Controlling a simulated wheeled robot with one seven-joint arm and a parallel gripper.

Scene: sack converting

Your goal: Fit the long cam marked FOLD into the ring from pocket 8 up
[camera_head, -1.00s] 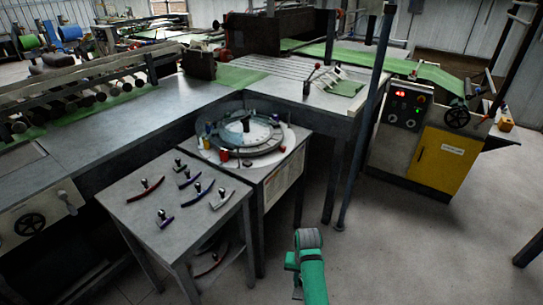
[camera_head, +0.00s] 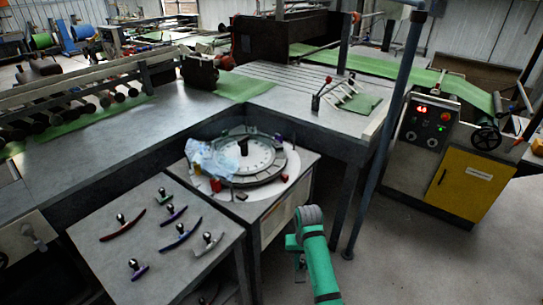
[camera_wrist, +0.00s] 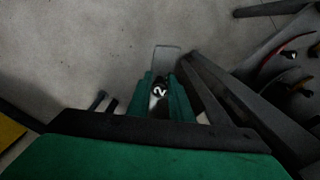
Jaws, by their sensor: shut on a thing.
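My gripper (camera_wrist: 160,97) has green fingers shut on a piece with a black knob marked in white and a flat grey end (camera_wrist: 167,60). The piece hangs over bare floor. In the head view the fingers are hidden behind my green arm, right of the ring stand. The round ring (camera_head: 243,184) lies on a white disc on that stand, with a dark hub (camera_head: 243,147) in its middle. Crumpled clear film (camera_head: 212,158) covers the ring's left part. Pocket numbers and the FOLD mark cannot be read.
The side table (camera_head: 95,262) left of the stand holds several knobbed cams, including a long red one (camera_head: 122,227) and a long blue one (camera_head: 181,236). Small red blocks (camera_head: 281,187) sit by the ring. A blue post (camera_head: 385,140) and yellow-doored cabinet (camera_head: 470,185) stand right.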

